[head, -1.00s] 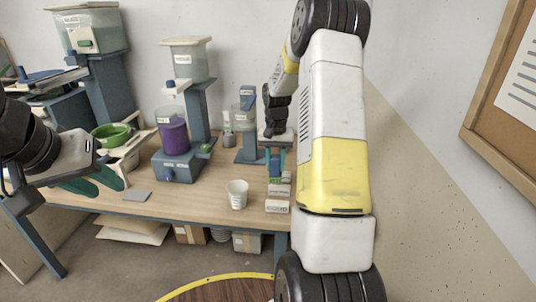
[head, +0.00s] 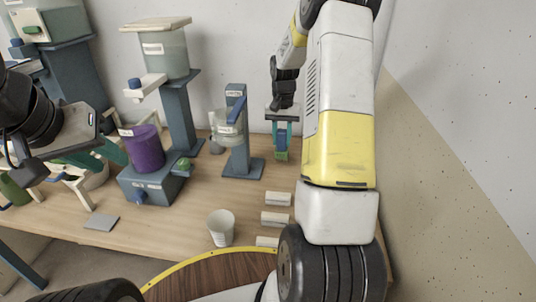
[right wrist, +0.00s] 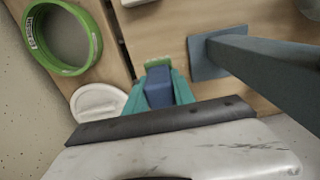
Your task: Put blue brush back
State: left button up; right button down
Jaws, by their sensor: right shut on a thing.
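My right gripper (head: 282,132) is at the back right of the table in the head view. Its teal fingers are shut on the blue brush (head: 281,140), which shows as a small blue block with green below it. In the right wrist view the blue brush (right wrist: 158,92) sits between the teal fingers (right wrist: 158,98), with a green part beyond it. I cannot tell whether its lower end touches the table. My left gripper (head: 97,156) is at the left, its teal fingers spread apart and empty, near a cream rack.
Small white labelled blocks (head: 275,219) line the table's right side, near a white cup (head: 221,227). A blue stand (head: 240,135) is left of my right gripper. A purple bucket (head: 143,148) stands farther left. A green ring (right wrist: 62,40) and white disc (right wrist: 98,102) show in the wrist view.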

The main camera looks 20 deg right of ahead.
aim_at(281, 151)
jog(key=f, duration=0.6)
jog(key=shift+w+d, duration=0.1)
jog(key=shift+w, duration=0.1)
jog(key=shift+f, duration=1.95)
jog(key=shift+f, duration=0.1)
jog(key=c, duration=1.1)
grip_release()
jog(key=shift+o, duration=0.2)
notch_tip(281, 151, up, 12)
jog(key=shift+r, duration=0.15)
